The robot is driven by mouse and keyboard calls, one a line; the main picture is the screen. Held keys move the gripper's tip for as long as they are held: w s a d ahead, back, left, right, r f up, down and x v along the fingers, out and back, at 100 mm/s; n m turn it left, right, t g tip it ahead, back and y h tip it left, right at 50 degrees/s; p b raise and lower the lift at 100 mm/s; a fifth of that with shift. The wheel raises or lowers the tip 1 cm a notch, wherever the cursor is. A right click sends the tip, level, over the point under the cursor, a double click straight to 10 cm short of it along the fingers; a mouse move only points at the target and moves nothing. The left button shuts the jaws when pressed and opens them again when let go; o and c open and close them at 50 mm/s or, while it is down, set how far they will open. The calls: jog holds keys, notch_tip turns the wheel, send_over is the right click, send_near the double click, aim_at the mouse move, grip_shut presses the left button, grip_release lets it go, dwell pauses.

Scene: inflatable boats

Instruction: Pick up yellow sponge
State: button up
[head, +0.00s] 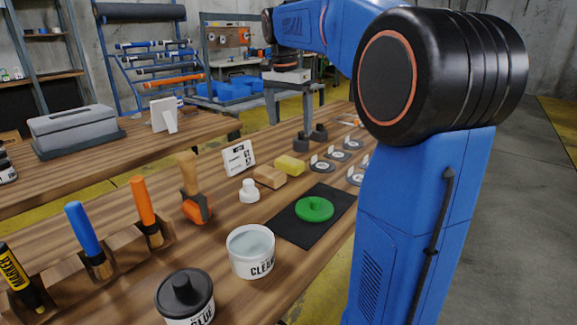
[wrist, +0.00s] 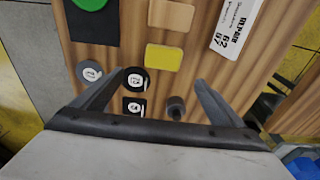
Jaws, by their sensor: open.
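The yellow sponge (head: 289,166) lies on the wooden workbench in the head view, beside a light wooden block (head: 270,177). In the wrist view the sponge (wrist: 163,58) lies flat, a little beyond the fingertips and roughly centred between them, with its paler near side showing. My gripper (wrist: 159,80) is open and empty above the bench, its two fingers spread wider than the sponge. No finger appears to touch it.
A green disc (head: 314,208) sits on a black mat (head: 283,228). Round patches (head: 338,156) and dark cylinders (head: 319,132) stand near the sponge. A printed card (head: 239,158), a white bottle (head: 249,191) and a white tub (head: 251,251) are close by. Bare wood surrounds the sponge.

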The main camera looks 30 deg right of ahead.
send_over(289, 160)
jog(key=s, duration=0.1)
notch_tip(289, 160, down, 8)
jog(key=shift+r, duration=0.1)
jog(key=shift+w+a+f, duration=0.1)
jog(key=shift+w+f, duration=0.1)
jog(key=shift+f, duration=1.1)
jog(key=shift+w+f, duration=0.15)
jog(key=shift+f, duration=1.15)
jog(key=c, duration=1.1)
jog(key=shift+r, duration=0.15)
jog(key=shift+c, duration=0.2)
notch_tip(289, 160, up, 10)
